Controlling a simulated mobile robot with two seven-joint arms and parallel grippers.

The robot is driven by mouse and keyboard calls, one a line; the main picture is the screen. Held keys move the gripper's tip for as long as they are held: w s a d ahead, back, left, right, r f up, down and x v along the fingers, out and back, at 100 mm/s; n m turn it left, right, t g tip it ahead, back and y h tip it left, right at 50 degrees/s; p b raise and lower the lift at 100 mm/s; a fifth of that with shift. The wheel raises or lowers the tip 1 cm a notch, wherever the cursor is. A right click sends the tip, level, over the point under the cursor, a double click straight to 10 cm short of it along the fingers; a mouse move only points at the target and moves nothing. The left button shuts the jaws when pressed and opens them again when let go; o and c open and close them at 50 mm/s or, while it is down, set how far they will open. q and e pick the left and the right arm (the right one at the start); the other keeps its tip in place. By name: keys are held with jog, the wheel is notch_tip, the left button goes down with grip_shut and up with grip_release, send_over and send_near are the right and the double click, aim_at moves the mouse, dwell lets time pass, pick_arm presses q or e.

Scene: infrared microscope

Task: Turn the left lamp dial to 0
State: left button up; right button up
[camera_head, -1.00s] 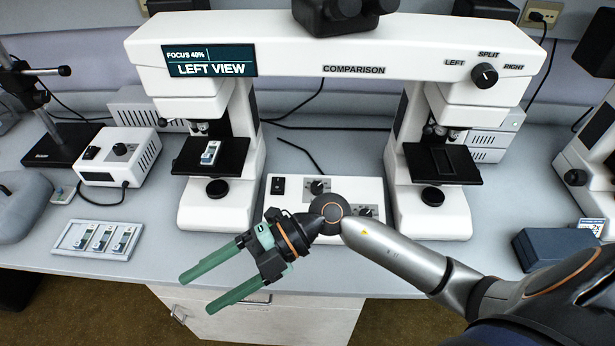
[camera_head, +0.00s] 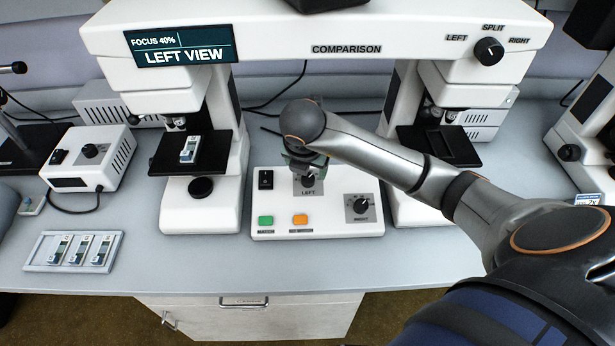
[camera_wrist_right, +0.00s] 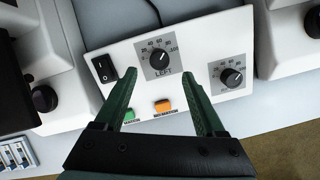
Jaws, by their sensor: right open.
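The left lamp dial (camera_head: 308,181) is a black knob on the white control box (camera_head: 345,228), above the LEFT label. In the right wrist view the left dial (camera_wrist_right: 159,60) sits just beyond and between my fingertips, with its pale pointer towards the upper right; the exact reading is too small to tell. My right gripper (camera_wrist_right: 162,76) is open and empty, its green fingers spread either side of the dial's line, seemingly not touching it. In the head view my right gripper (camera_head: 305,163) hangs over the dial and partly hides it. My left gripper is not in view.
The RIGHT dial (camera_head: 361,205), a black rocker switch (camera_head: 266,180), a green button (camera_head: 266,221) and an orange button (camera_head: 300,220) share the box. Microscope stages (camera_head: 190,155) and (camera_head: 438,147) flank it. A slide tray (camera_head: 75,252) lies at left; the front bench is clear.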

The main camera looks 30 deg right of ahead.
aim_at(308, 178)
jog(key=x, duration=0.6)
jog(key=shift+w+f, duration=0.15)
jog(key=shift+f, duration=0.15)
jog(key=shift+d, duration=0.1)
grip_shut()
